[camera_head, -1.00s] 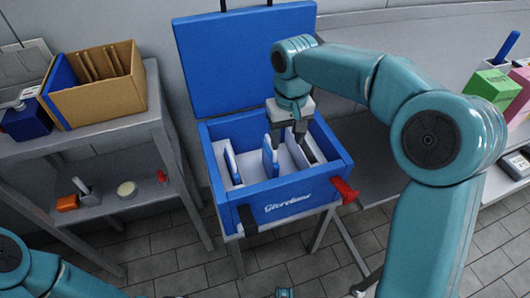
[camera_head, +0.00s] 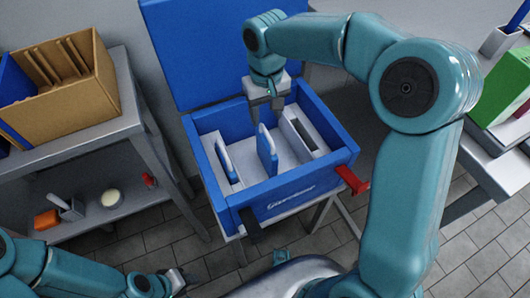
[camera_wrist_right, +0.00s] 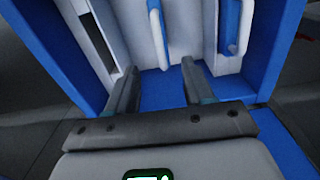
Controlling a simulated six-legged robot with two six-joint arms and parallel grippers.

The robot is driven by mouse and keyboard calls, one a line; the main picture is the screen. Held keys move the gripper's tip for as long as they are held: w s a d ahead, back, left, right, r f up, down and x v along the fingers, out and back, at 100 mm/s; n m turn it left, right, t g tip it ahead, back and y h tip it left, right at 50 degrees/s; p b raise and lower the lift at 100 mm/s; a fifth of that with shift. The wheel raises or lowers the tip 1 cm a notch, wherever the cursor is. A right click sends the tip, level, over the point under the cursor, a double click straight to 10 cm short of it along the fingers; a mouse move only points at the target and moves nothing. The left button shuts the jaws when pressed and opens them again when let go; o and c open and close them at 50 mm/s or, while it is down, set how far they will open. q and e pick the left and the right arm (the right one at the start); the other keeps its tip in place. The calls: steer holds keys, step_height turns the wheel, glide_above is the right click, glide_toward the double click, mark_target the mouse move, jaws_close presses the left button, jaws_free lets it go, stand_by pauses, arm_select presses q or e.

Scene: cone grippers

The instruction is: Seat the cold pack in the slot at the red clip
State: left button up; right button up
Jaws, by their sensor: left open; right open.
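The open blue box (camera_head: 293,186) stands in the middle of the head view, its red clip (camera_head: 353,181) on the front right. A blue cold pack (camera_head: 267,150) stands upright between its white dividers; it also shows in the right wrist view (camera_wrist_right: 158,35). The slot on the red clip's side (camera_head: 304,136) shows a dark, empty gap, also seen at left in the wrist view (camera_wrist_right: 97,40). My right gripper (camera_head: 265,112) is open behind the middle pack, whose near end appears between the fingertips (camera_wrist_right: 161,76); contact cannot be told. My left gripper (camera_head: 178,282) is open, low and away.
Another blue and white pack (camera_head: 226,160) stands at the box's left side. A black clip (camera_head: 249,223) is on the front left. The raised lid (camera_head: 205,50) stands behind. A shelf (camera_head: 125,122) with a cardboard box (camera_head: 62,85) is at left, a table (camera_head: 490,172) at right.

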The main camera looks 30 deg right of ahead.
mark_target(267, 142)
steer(key=f, duration=0.2)
steer(key=f+b, duration=0.1)
steer(key=f, duration=0.3)
steer(key=shift+s+f, duration=0.25)
step_height(267, 142, down, 5)
steer(key=shift+s+a+f+b, duration=0.1)
steer(key=shift+b, duration=1.15)
jaws_close()
